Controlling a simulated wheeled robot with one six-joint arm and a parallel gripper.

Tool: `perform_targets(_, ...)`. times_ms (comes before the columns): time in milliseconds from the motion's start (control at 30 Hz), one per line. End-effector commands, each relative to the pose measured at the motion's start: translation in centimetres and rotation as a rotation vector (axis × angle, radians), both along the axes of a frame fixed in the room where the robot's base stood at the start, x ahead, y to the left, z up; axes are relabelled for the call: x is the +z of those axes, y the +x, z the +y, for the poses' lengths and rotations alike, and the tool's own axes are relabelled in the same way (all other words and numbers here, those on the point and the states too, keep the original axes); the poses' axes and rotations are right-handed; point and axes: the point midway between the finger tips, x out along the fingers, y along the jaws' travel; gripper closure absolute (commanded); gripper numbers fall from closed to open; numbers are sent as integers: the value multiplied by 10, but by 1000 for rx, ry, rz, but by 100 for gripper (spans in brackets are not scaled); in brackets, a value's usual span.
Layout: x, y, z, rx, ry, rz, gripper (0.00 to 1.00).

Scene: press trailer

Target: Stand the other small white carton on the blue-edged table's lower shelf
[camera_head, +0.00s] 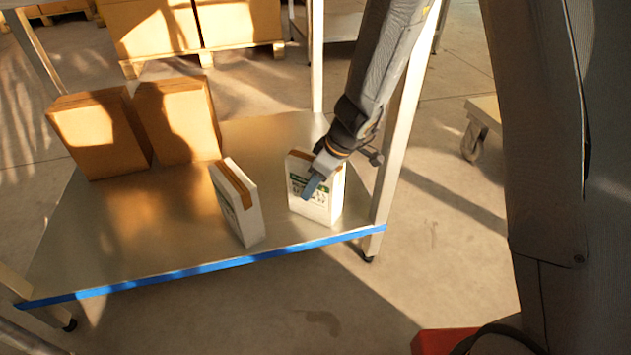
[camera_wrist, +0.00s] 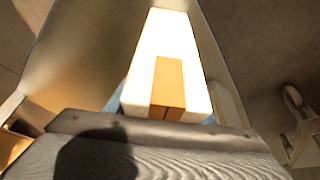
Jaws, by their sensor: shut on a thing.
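My gripper (camera_head: 319,180) is shut on a small white carton (camera_head: 327,205) with an orange-brown strip and green print. The carton is upright at the right front of the blue-edged table's lower shelf (camera_head: 185,225). It looks to be at shelf level, but I cannot tell whether its base touches. In the wrist view the held carton (camera_wrist: 165,60) fills the middle, and the fingertips are mostly hidden. Another small white carton (camera_head: 240,205) stands on the shelf to the left, slightly turned and apart from the held one.
Two brown boxes (camera_head: 97,132) (camera_head: 178,118) stand at the back left of the shelf. A table leg (camera_head: 398,140) rises close to the right of my gripper. Palletised boxes (camera_head: 235,24) and a wheeled cart (camera_head: 483,125) are beyond. The shelf's left front is clear.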

Motion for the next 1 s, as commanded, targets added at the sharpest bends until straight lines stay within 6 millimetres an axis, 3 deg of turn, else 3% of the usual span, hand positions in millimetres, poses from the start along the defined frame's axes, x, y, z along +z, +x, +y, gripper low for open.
perform_targets(300, -2, 1, 0, 1, 1, -2, 100)
perform_targets(333, -3, 0, 0, 0, 0, 0, 50)
perform_targets(433, -2, 0, 0, 0, 0, 1, 33)
perform_targets(867, 2, -1, 0, -1, 1, 1, 33)
perform_targets(1000, 26, -5, -8, 0, 1, -2, 33)
